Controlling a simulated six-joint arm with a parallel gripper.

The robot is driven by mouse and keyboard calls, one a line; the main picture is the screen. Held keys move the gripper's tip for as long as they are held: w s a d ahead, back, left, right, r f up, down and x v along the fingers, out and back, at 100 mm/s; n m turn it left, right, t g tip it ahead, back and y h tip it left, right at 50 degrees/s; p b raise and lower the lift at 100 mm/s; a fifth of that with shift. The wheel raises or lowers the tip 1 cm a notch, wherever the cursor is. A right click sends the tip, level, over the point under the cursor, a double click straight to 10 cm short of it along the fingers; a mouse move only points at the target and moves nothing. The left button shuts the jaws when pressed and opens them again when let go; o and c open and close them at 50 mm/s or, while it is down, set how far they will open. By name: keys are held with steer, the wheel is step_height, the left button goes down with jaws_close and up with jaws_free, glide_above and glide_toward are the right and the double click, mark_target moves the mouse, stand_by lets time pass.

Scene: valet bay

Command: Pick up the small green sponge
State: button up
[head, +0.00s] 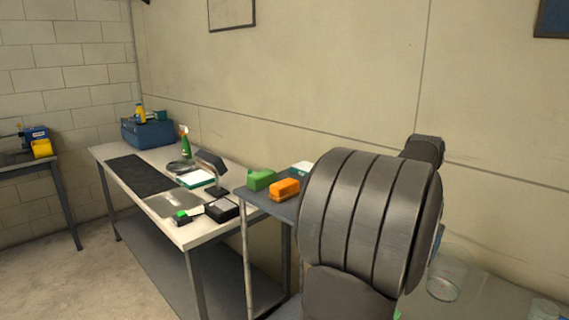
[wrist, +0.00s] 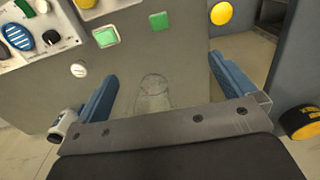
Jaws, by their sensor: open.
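A green block (head: 262,179) lies on the grey side table, and a smaller green piece (head: 181,214) lies near the front edge of the long bench. I cannot tell for sure which is the small green sponge. In the wrist view, two small green squares lie ahead of my gripper, one left of centre (wrist: 105,37) and one nearer the middle (wrist: 159,20). My gripper (wrist: 162,70) has its blue fingers spread wide apart. No green thing is between the fingers. In the head view my gripper cannot be made out; a dark ribbed arm part fills the right side.
An orange block (head: 284,189) lies beside the green block. The long bench (head: 214,226) carries a spray bottle (head: 185,147), a blue box (head: 147,133) and dark boxes. A clear round glass (wrist: 153,92) shows between my fingers. A yellow disc (wrist: 221,13) is at upper right.

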steer(key=c, duration=0.6)
steer(key=shift+c, duration=0.2)
steer(key=s+a+f+t+h, duration=0.3)
steer(key=s+a+f, duration=0.2)
steer(key=f, duration=0.3)
steer(key=x, duration=1.2)
steer(key=shift+w+d, duration=0.1)
steer(key=shift+w, duration=0.05)
steer(key=shift+x, duration=2.75)
